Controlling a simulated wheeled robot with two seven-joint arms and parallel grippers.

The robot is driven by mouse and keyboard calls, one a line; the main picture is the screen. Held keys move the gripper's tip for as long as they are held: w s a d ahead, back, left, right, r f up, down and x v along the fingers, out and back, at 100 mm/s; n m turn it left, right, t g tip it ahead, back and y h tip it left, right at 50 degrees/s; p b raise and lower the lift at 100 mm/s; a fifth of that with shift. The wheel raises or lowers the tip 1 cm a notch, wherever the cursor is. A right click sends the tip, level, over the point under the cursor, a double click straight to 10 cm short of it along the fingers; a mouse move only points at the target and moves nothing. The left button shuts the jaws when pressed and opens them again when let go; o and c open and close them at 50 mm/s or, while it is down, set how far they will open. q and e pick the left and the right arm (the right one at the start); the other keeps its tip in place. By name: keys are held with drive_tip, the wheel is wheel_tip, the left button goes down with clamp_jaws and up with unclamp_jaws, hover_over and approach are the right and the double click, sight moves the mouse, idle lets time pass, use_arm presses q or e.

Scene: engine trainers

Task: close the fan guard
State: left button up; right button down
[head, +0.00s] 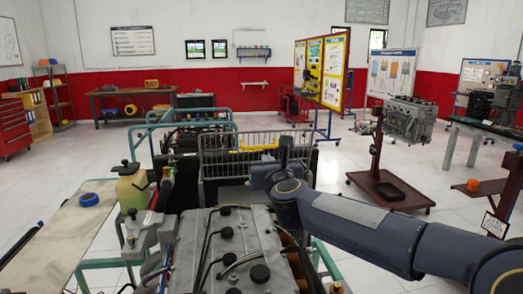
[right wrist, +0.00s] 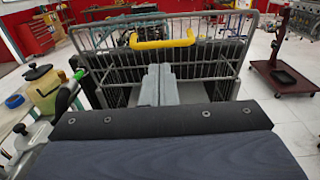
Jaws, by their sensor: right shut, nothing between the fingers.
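The fan guard is a grey wire grid (head: 222,157) that stands raised at the far end of the engine trainer in the head view. It also shows in the right wrist view (right wrist: 110,66), spread across the upper middle. Its yellow handle (right wrist: 162,43) runs along its upper part, and it shows in the head view (head: 258,146) too. My right gripper (head: 286,145) is in front of the guard's right half. In the right wrist view its fingers (right wrist: 158,72) are together and empty, below the handle. Whether they touch the wire I cannot tell. My left gripper is out of view.
The grey engine (head: 225,250) with black hoses fills the near middle. A yellowish bottle (head: 132,188) stands to its left, by a bench (head: 85,225) with a blue tape roll (head: 89,199). An engine on a red stand (head: 390,190) is at right. Floor between is clear.

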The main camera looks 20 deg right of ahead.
sight(260, 147)
drive_tip(key=p+x, duration=0.2)
drive_tip(key=x, duration=0.6)
drive_tip(key=w+r+p, duration=0.1)
drive_tip(key=w, duration=0.2)
drive_tip(key=w+d+r+p, duration=0.1)
drive_tip(key=w, duration=0.1)
drive_tip(key=w+d+r+p, duration=0.1)
drive_tip(key=w+p, duration=0.1)
drive_tip(key=w, duration=0.1)
drive_tip(key=shift+w+d+r, duration=0.15)
drive_tip(key=shift+w+r, duration=0.2)
drive_tip(key=shift+r, duration=0.05)
drive_tip(key=w+d+f+p, duration=0.1)
drive_tip(key=w+f+p, duration=0.1)
drive_tip(key=w+p, duration=0.2)
drive_tip(key=w+d+f+g+p, duration=0.1)
drive_tip(key=w+d+p, duration=0.1)
drive_tip(key=w+p, duration=0.3)
drive_tip(key=shift+w+f, duration=0.35)
drive_tip(key=shift+w, duration=0.7)
drive_tip(key=shift+f, duration=0.1)
